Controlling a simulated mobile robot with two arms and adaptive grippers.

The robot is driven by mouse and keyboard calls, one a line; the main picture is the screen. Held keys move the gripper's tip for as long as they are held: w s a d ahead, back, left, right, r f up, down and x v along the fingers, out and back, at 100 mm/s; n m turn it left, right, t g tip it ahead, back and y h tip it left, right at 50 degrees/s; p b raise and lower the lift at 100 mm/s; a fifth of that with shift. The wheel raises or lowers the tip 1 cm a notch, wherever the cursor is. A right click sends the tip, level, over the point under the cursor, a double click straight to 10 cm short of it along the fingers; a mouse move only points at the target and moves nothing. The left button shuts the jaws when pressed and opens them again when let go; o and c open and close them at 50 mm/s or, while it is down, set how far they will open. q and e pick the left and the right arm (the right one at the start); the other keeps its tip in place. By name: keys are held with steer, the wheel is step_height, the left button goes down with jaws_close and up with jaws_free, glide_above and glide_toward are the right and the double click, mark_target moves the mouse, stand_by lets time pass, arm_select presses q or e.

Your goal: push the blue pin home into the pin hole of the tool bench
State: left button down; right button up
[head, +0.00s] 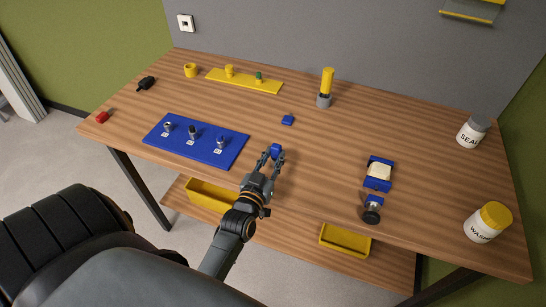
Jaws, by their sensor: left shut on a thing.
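My left gripper (272,156) reaches in over the front edge of the wooden bench (330,160). It is shut on a small blue piece, which looks like the blue pin (277,150). The fingers hide part of the piece, and I cannot tell whether its lower end touches the bench or sits in a hole. No pin hole is clearly visible. A separate small blue block (288,120) lies just beyond the gripper, apart from it. My right gripper is not in view.
A blue board (180,146) with several small grey pieces lies left of the gripper. Behind are a yellow strip (262,86) and a yellow cylinder on a grey base (326,88). To the right are a blue holder (380,160) and labelled jars (487,222).

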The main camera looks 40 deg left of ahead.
arm_select(q)
steer(key=shift+f, duration=0.1)
stand_by(0.4)
steer(key=c, duration=1)
jaws_free()
steer(key=p+v, duration=0.3)
steer(key=v, duration=0.3)
steer(key=shift+s, duration=0.55)
